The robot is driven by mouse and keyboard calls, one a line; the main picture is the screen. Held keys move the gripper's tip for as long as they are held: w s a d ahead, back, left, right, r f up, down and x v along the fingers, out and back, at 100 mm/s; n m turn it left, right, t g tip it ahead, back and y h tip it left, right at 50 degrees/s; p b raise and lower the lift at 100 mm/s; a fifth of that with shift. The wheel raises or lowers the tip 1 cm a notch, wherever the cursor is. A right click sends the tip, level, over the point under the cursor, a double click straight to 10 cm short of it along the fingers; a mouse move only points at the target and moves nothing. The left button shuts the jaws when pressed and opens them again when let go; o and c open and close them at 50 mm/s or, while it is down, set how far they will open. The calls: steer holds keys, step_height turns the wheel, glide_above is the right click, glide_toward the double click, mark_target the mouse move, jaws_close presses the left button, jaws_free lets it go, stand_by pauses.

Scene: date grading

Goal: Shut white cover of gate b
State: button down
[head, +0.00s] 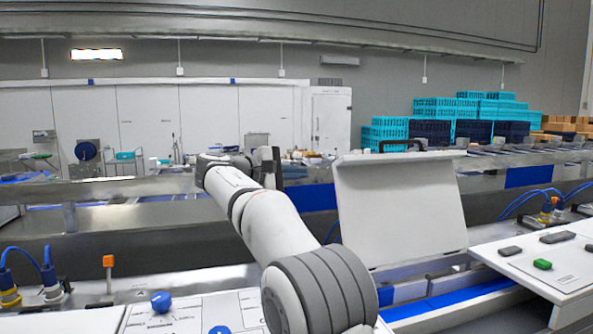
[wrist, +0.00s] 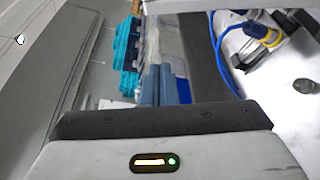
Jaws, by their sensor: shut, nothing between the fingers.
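The white cover (head: 400,208) stands raised, tilted slightly back, right of centre in the head view. A dark handle (head: 402,145) is at its top edge. Under it is an opening with a blue strip (head: 455,300). My gripper (head: 272,162) is left of the cover, near its top-edge height and apart from it in the picture; my own arm partly hides it. In the wrist view its two blue-grey fingers (wrist: 165,84) are together with nothing between them. I cannot read a gate label.
A white panel with a blue knob (head: 161,302) and an orange-topped post (head: 108,262) are at front left. A white panel with a green button (head: 542,264) is at right. Blue cables (head: 525,197) rise beside it. Metal conveyor rails cross behind the cover.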

steer(key=d+p, duration=0.2)
steer(key=d, duration=0.5)
steer(key=shift+r, duration=0.25)
steer(key=shift+s, duration=0.1)
